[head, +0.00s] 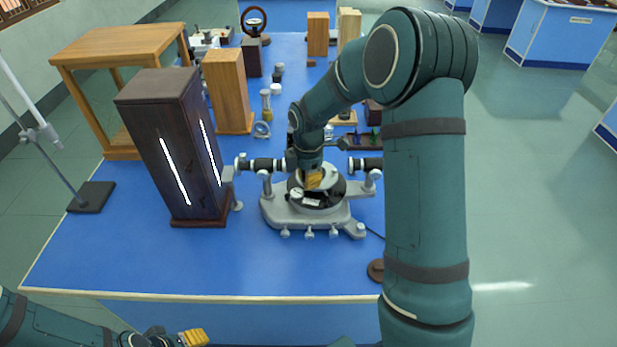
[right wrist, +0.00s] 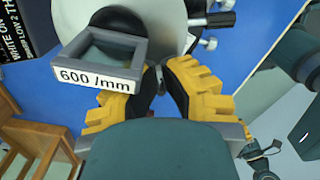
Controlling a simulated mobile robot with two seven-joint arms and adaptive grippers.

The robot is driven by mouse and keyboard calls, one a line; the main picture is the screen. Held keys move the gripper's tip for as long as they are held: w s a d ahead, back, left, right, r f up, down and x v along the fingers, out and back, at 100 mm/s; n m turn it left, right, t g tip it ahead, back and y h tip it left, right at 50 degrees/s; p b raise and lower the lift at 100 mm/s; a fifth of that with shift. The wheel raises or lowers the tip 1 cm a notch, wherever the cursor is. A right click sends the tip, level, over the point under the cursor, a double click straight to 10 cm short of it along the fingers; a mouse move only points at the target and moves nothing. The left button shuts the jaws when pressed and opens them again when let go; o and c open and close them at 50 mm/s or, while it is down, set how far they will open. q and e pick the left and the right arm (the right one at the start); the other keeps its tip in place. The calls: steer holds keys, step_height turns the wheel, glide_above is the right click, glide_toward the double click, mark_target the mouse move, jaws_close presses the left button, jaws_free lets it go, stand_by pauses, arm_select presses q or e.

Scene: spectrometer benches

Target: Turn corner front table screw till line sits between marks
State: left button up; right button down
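The grey spectrometer (head: 300,214) stands on the blue bench, with a round table at its middle. My right gripper (head: 314,181) points down over that round table. In the right wrist view its yellow fingers (right wrist: 166,78) are close together with a narrow gap. A grey-framed grating (right wrist: 107,58) labelled "600 /mm" stands beside the fingertips. The small table screws, the line and the marks cannot be made out; whether the fingers hold a screw is hidden. My left gripper (head: 175,338) is low at the bottom edge, partly out of view, with yellow fingertips.
A dark lamp housing (head: 150,160) with bright slits stands left of the spectrometer. A wooden block (head: 228,92) and a wooden stand (head: 120,45) are behind it. A retort stand base (head: 91,197) is at the far left. The bench's front left (head: 130,255) is clear.

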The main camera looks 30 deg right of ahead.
steer(key=shift+m, duration=0.4)
steer(key=c, duration=1)
jaws_free()
step_height(320, 180, up, 12)
